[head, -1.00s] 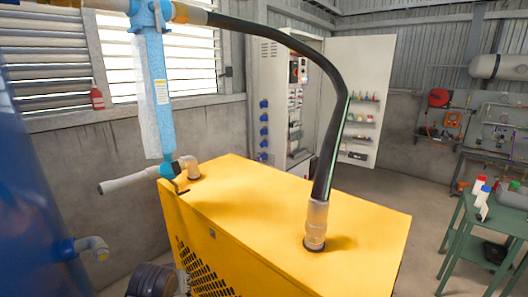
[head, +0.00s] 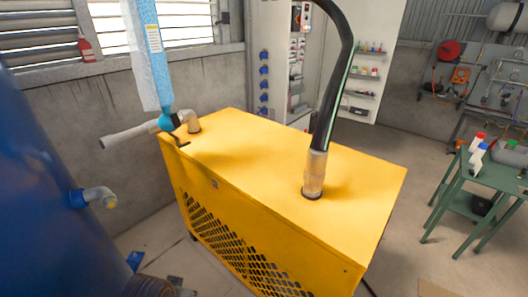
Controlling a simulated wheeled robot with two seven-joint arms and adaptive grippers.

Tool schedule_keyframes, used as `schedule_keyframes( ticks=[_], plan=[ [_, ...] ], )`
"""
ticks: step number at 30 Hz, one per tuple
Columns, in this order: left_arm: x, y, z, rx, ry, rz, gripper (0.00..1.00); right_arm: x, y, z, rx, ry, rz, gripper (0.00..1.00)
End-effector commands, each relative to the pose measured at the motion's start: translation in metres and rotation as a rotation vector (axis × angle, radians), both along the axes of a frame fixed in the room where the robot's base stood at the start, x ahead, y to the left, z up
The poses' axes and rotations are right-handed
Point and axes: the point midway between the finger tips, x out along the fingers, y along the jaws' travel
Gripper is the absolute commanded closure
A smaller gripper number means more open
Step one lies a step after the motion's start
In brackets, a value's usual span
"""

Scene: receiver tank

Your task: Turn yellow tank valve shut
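No yellow valve handle can be made out. The blue tank (head: 50,190) fills the left edge, with a pale pipe elbow (head: 98,197) sticking out of its side. A dark, rounded fitting (head: 150,287) shows at the bottom edge near the tank; I cannot tell what it is. A light blue filter column (head: 148,55) hangs above the yellow machine, with a small black lever (head: 178,138) near its lower end. Neither of my grippers is in view.
The yellow machine cabinet (head: 270,180) takes up the middle, with a black hose (head: 335,85) rising from its top. A green table (head: 490,175) with bottles stands at right. Grey floor is free between them.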

Motion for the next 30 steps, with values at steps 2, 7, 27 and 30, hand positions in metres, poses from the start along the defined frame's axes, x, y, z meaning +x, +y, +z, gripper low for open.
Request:
schedule_keyframes(
  ticks=[2, 7, 27, 30],
  plan=[
    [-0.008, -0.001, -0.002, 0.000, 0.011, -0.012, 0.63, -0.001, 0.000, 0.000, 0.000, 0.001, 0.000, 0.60],
    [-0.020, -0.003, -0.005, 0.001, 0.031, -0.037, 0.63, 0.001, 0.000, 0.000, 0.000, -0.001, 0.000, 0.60],
    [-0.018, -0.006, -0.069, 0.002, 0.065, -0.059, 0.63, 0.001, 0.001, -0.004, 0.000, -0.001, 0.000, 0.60],
    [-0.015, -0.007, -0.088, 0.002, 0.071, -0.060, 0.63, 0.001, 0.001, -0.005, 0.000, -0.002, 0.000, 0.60]
  ],
)
